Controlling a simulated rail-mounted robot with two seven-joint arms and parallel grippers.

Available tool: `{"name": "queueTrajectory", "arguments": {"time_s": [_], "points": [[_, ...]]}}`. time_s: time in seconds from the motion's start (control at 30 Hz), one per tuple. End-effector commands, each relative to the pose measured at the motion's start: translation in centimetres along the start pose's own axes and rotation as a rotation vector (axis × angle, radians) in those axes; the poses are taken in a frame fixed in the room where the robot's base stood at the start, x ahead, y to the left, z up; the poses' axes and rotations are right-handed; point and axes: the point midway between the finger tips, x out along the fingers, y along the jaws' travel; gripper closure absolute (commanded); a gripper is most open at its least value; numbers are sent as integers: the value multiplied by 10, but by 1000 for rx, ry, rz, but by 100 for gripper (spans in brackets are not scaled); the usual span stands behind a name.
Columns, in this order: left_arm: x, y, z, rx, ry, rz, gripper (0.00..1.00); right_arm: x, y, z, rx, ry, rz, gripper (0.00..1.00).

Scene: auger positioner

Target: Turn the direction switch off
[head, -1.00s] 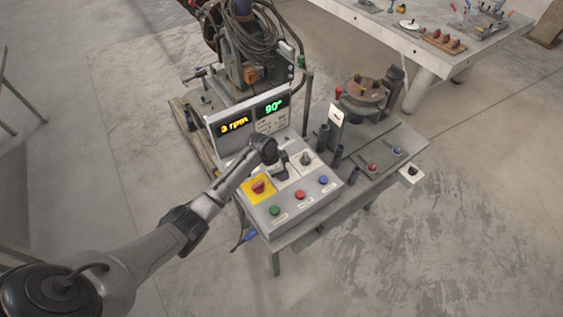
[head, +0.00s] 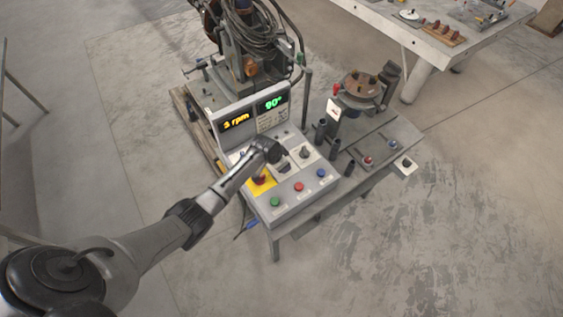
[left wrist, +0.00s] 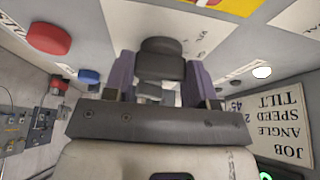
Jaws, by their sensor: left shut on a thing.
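The control box (head: 243,188) stands on the grey bench, with displays reading "3 rpm" and "90°". My left gripper (head: 284,163) is over the middle of its sloping face. In the left wrist view, its purple fingers (left wrist: 160,82) are shut on a dark switch knob (left wrist: 162,52), one on each side. The knob, seemingly the direction switch, stands on a pale label plate (left wrist: 118,22). The label's words cannot be read, and the knob's pointing direction is hidden. My right gripper is not in view.
A red switch on a yellow plate (head: 263,187) sits close beside the gripper, partly behind my arm. Another dark knob (head: 304,152) is to the right. Green (head: 275,202), red (head: 299,187) and blue (head: 321,173) buttons line the front edge.

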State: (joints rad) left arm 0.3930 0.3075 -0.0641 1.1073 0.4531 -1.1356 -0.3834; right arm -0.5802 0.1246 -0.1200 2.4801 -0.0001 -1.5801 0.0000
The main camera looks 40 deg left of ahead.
Motion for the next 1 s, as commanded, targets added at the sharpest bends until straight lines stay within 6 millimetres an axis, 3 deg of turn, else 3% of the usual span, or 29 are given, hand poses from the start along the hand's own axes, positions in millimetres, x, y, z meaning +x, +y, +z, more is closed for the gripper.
{"name": "queueTrajectory", "arguments": {"time_s": [0.23, 0.27, 0.5, 0.8, 1.0], "points": [[0, 0, -1, 1, 1, 1, 72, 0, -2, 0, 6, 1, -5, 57], [0, 0, -1, 1, 1, 1, 46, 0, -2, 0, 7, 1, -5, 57], [0, 0, 0, 1, 1, 0, 23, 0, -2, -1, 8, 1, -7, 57], [-3, 0, 0, 1, 1, 0, 23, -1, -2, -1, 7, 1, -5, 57], [-26, -1, -1, 2, 2, -1, 23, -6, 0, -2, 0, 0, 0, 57]]}}
